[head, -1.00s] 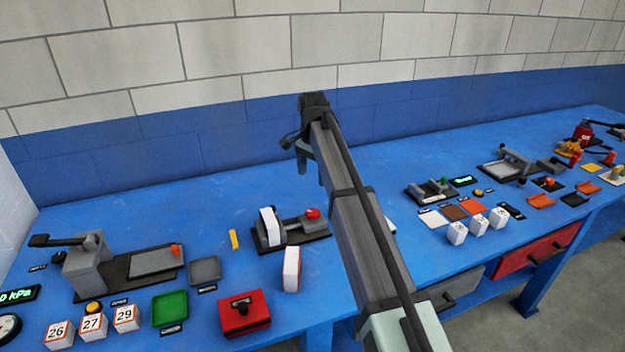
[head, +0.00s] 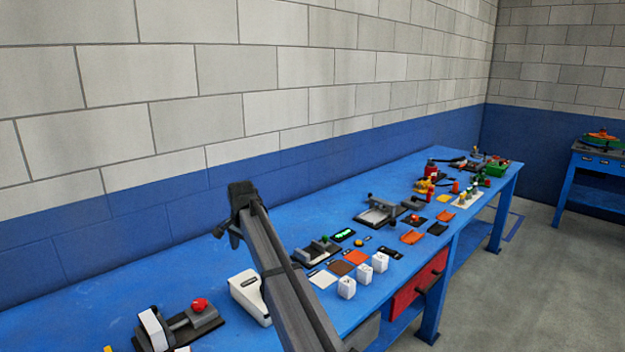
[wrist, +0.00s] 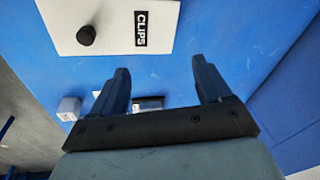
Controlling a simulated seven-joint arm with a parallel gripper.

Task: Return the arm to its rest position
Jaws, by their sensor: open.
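My arm reaches from the bottom of the head view up and left over the blue bench. My gripper (head: 232,230) is at its far end, seen against the blue wall band. In the wrist view my gripper (wrist: 160,68) has its two dark fingers spread wide apart with nothing held between them. A white box labelled CLIPS (wrist: 105,42) with a black knob lies beyond the fingertips, apart from them.
The blue bench (head: 95,328) runs along the wall. A white box (head: 248,295) stands left of my arm, and a fixture with a red knob (head: 198,318) is farther left. White blocks (head: 363,275) and coloured plates (head: 355,258) lie right of the arm.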

